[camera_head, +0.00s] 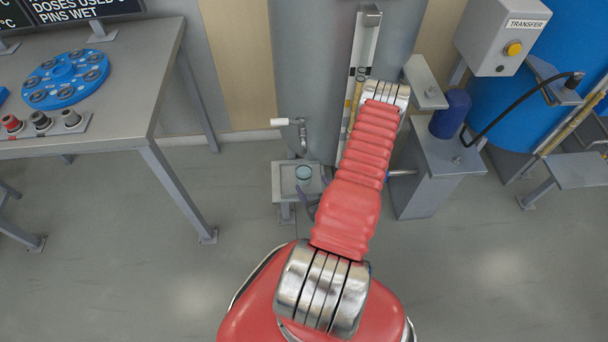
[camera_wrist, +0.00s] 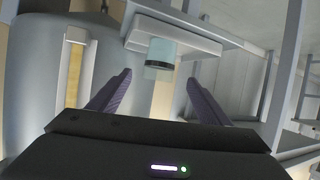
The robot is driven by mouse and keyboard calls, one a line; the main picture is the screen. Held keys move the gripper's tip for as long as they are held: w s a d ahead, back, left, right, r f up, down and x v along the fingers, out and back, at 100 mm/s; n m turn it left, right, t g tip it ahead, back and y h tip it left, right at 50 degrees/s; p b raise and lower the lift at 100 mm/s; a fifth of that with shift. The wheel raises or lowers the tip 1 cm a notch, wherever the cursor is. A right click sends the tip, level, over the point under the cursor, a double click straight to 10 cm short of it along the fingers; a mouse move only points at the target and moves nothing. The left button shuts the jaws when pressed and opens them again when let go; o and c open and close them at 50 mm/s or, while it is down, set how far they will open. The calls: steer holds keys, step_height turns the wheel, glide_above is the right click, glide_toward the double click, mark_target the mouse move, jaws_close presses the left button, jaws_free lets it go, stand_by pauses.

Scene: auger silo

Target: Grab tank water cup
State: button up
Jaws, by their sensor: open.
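A small clear cup with a bluish tint (camera_head: 303,173) stands on a small grey shelf (camera_head: 283,193) below a tap with a white handle (camera_head: 291,122) on the grey tank. In the wrist view, which looks turned over, the cup (camera_wrist: 160,54) shows against the pale shelf (camera_wrist: 185,35). My gripper (camera_wrist: 158,78) is open, with one purple finger on each side of the picture. The cup is ahead of the gap between the fingertips, and I see no contact. In the head view my red arm hides most of the gripper.
A steel table (camera_head: 120,90) with a blue round rack (camera_head: 65,78) stands at the left. Right of my arm are a grey pedestal (camera_head: 430,165) with a dark blue cylinder (camera_head: 450,113), a transfer box (camera_head: 502,38) and a blue tank (camera_head: 495,105). Open floor lies left of the shelf.

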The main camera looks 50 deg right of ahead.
mark_target(307, 177)
steer(key=shift+x, duration=2.55)
steer(key=shift+x, duration=2.55)
steer(key=shift+f, duration=0.1)
steer(key=c, duration=1.3)
